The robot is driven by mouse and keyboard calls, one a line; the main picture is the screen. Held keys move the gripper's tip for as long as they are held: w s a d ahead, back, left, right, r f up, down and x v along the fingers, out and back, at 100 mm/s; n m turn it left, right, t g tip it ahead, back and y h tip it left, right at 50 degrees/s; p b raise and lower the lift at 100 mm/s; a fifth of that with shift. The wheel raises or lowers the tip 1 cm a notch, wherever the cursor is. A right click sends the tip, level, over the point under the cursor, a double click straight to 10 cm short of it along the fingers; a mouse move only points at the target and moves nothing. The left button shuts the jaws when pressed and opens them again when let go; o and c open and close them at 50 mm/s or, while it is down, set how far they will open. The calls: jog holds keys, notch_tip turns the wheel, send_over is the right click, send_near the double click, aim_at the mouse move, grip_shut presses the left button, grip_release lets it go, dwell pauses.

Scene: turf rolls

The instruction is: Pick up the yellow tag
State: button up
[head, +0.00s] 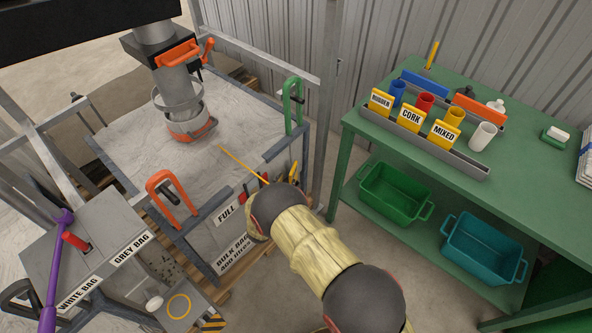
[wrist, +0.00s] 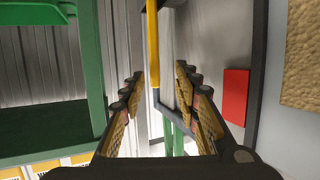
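A long thin yellow strip (head: 243,164) slants over the front edge of the pale bag top in the head view. A yellow strip (wrist: 153,50) also stands upright in the wrist view, beyond and between my fingers; I cannot tell for sure that it is the same piece or the tag. My gripper (wrist: 160,90) is open, with a clear gap between its padded fingers and nothing held. In the head view my arm hides most of the gripper, near the bag's front right corner. A red tag (wrist: 235,95) lies right of the fingers.
A green bench (head: 540,195) at right holds yellow label cards (head: 411,117), cups and a grey trough. Green (head: 395,193) and teal (head: 484,250) bins sit below. An orange handle (head: 170,198) and a green handle (head: 293,105) rise at the bag frame.

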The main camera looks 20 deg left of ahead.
aim_at(293, 172)
jog(key=b+x, duration=0.1)
jog(key=x, duration=0.1)
jog(key=b+x, duration=0.1)
jog(key=x, duration=0.2)
jog(key=b+x, duration=0.1)
jog(key=x, duration=0.2)
jog(key=shift+d+f, duration=0.1)
jog(key=shift+d, duration=0.3)
jog(key=shift+c, duration=1.2)
grip_shut()
